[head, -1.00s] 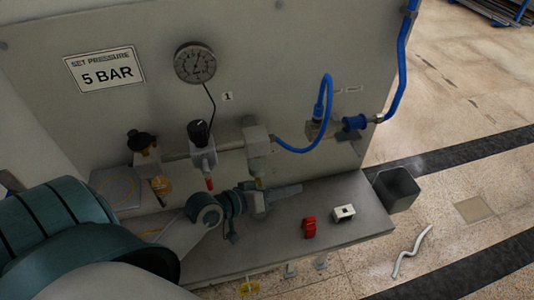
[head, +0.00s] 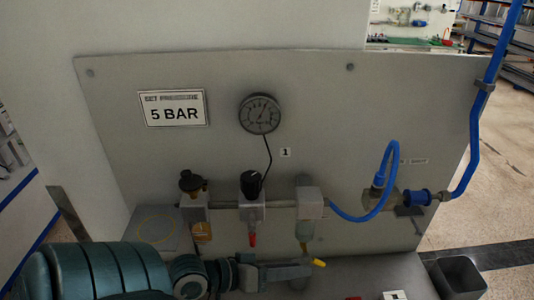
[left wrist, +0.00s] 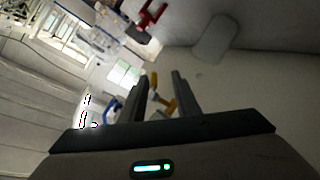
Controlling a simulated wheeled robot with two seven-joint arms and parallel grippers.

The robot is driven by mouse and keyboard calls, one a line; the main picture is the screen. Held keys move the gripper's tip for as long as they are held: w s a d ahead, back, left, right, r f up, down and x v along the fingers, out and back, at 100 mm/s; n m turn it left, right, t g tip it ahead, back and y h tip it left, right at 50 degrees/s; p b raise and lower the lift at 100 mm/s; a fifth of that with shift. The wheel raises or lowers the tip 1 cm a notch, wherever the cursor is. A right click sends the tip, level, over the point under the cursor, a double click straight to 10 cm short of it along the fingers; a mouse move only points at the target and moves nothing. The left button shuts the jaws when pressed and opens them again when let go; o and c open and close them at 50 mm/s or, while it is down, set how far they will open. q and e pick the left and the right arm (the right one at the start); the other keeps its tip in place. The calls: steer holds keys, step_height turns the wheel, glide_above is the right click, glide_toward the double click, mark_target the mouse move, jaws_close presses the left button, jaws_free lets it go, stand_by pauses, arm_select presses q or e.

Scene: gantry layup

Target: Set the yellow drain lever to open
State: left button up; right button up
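In the left wrist view a yellow piece (left wrist: 161,100), apparently the lever, lies in the gap between the two dark fingers. The fingers stand apart; contact with the lever cannot be made out. The gripper hides part of the lever and the lever's mount. My right gripper is in neither view.
The grey panel (head: 350,120) carries a pressure gauge (head: 260,114), a black-knobbed regulator (head: 251,186) with a red tip, and a blue hose (head: 388,170). A bench (head: 370,275) runs below. A dark bin (head: 458,278) stands at the right.

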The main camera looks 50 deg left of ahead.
arm_select(q)
steer(key=s+a, duration=0.2)
steer(key=s, duration=0.3)
steer(key=shift+s+a, duration=0.25)
steer(key=shift+s, duration=0.05)
stand_by(0.4)
